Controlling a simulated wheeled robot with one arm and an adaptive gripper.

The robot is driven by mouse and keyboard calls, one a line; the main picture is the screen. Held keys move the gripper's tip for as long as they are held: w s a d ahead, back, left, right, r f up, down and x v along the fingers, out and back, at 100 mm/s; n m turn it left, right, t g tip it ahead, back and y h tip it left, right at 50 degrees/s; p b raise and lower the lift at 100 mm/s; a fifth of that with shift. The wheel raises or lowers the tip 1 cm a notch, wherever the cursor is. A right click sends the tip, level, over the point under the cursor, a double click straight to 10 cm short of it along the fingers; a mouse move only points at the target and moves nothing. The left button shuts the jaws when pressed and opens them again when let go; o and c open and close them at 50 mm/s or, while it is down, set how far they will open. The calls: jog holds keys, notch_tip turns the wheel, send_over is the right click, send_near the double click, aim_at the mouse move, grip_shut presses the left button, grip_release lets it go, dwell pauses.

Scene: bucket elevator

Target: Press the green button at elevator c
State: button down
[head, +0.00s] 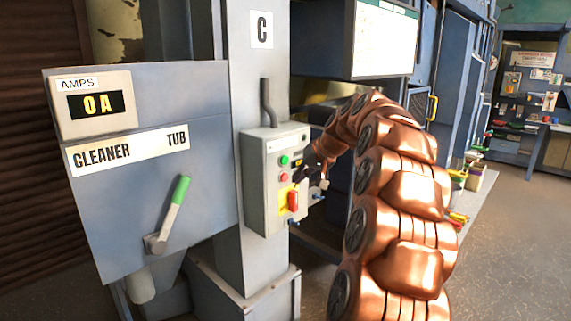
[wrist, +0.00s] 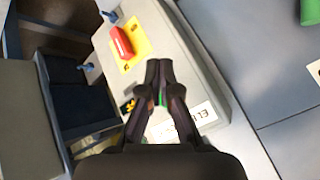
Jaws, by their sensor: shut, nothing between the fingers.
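The grey control box (head: 258,190) is on the column (head: 262,90) under a "C" sign (head: 262,28). The green button (head: 284,160) is near the top of its front face, above a red button (head: 284,177). My gripper (head: 303,174) is in front of the box, to the right of the buttons. In the wrist view my gripper (wrist: 159,66) is shut and empty, its fingers in front of the box face. A bit of green shows between the fingers, probably the green button mostly hidden. I cannot tell whether the fingertips touch the box.
A red switch (head: 292,201) on a yellow plate sits low on the box; it also shows in the wrist view (wrist: 122,42). Left is the "CLEANER TUB" panel (head: 190,200) with a green-handled lever (head: 175,205). A white board (head: 384,42) hangs above right. Open floor lies right.

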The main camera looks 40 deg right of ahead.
aim_at(285, 160)
jog(key=d, duration=0.6)
jog(key=shift+s+r+m+t+h, duration=0.25)
jog(key=shift+s+m+t+h, duration=0.05)
jog(key=shift+s+m+h, duration=0.1)
jog(key=shift+w, duration=0.1)
jog(key=shift+w+a+p, duration=0.2)
jog(key=shift+w+p, duration=0.9)
jog(key=shift+w, duration=1.05)
jog(key=shift+w+a+p, duration=0.2)
jog(key=shift+w+p, duration=0.85)
jog(key=shift+w, duration=1.1)
jog(key=shift+w, duration=0.1)
jog(key=shift+w+a, duration=0.1)
jog(key=shift+w, duration=0.2)
